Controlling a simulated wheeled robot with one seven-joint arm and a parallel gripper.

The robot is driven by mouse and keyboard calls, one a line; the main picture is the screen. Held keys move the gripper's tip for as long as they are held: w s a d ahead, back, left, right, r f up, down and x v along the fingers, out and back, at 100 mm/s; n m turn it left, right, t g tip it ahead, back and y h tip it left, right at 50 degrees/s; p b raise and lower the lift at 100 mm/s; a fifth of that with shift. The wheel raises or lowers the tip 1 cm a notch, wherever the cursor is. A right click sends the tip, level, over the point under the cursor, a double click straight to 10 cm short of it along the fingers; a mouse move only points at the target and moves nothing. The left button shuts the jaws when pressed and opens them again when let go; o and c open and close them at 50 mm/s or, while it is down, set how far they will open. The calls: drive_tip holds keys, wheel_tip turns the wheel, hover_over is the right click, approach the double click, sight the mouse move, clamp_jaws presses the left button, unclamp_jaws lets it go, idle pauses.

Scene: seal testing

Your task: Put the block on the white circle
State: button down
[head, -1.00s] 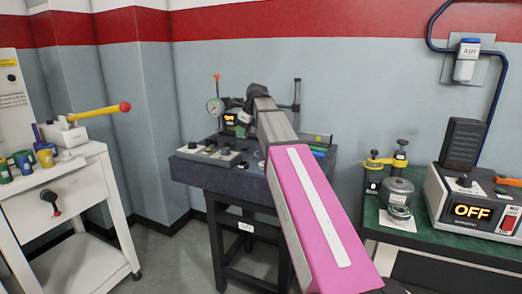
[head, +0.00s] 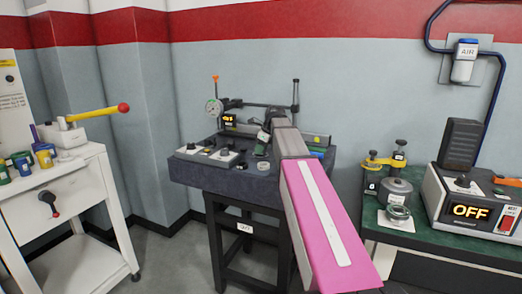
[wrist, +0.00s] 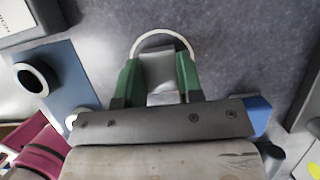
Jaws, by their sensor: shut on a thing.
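In the wrist view my gripper (wrist: 158,64) has green fingers, closed on the two sides of a grey metallic block (wrist: 159,75). A white circle (wrist: 163,32) shows as a thin arc on the dark grey table surface, just beyond the fingertips. The block overlaps the area inside the arc, and its lower part hides the rest of the circle. I cannot tell whether the block touches the table. In the head view my arm reaches over the dark table (head: 237,187), and its end hides the block.
On the table stand a control box (head: 212,154) at the left and a gauge (head: 214,106) behind it. A blue plate with a black ring (wrist: 36,78) lies left of my gripper in the wrist view. A green bench (head: 410,236) with a display unit (head: 466,210) stands at right.

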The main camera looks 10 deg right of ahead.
drive_tip(key=shift+f, duration=0.5)
drive_tip(key=shift+s+f, duration=0.2)
drive_tip(key=shift+f, duration=0.15)
drive_tip(key=c, duration=0.9)
unclamp_jaws()
drive_tip(key=shift+s, duration=0.1)
drive_tip(key=shift+r, duration=0.55)
drive_tip(key=shift+o, duration=0.6)
drive_tip(key=v, duration=1.2)
drive_tip(key=shift+w, duration=0.25)
drive_tip(key=shift+r, duration=0.1)
